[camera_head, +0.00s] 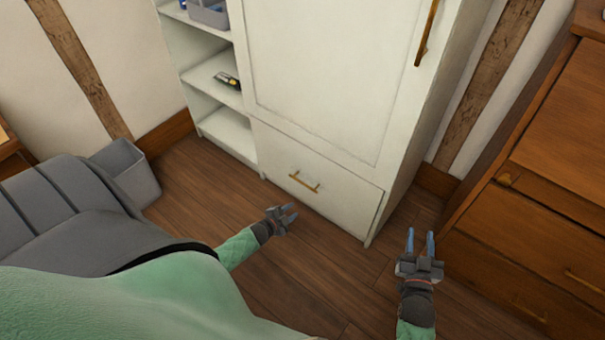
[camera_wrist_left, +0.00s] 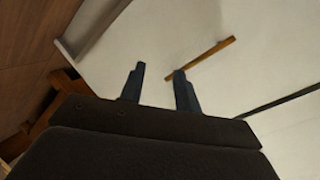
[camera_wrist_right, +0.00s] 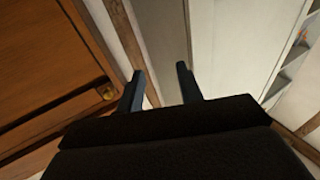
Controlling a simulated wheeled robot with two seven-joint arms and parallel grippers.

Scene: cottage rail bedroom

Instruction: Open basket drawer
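The white cabinet's bottom drawer (camera_head: 335,195) appears closed, flush with the cabinet front. Its gold bar handle (camera_head: 304,182) is on the drawer front and also shows in the left wrist view (camera_wrist_left: 210,56). My left gripper (camera_head: 289,211) is open and empty, in front of the drawer, just below the handle in the head view. In the left wrist view (camera_wrist_left: 159,71) one fingertip overlaps the handle's end; I cannot tell if they touch. My right gripper (camera_head: 420,232) is open and empty, right of the drawer, over the floor.
A tall white door (camera_head: 320,70) with a gold handle (camera_head: 428,32) is above the drawer. Open shelves (camera_head: 227,130) hold a small dark item (camera_head: 228,80). A brown wooden dresser (camera_head: 540,220) stands close to my right gripper. Floor before the drawer is clear.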

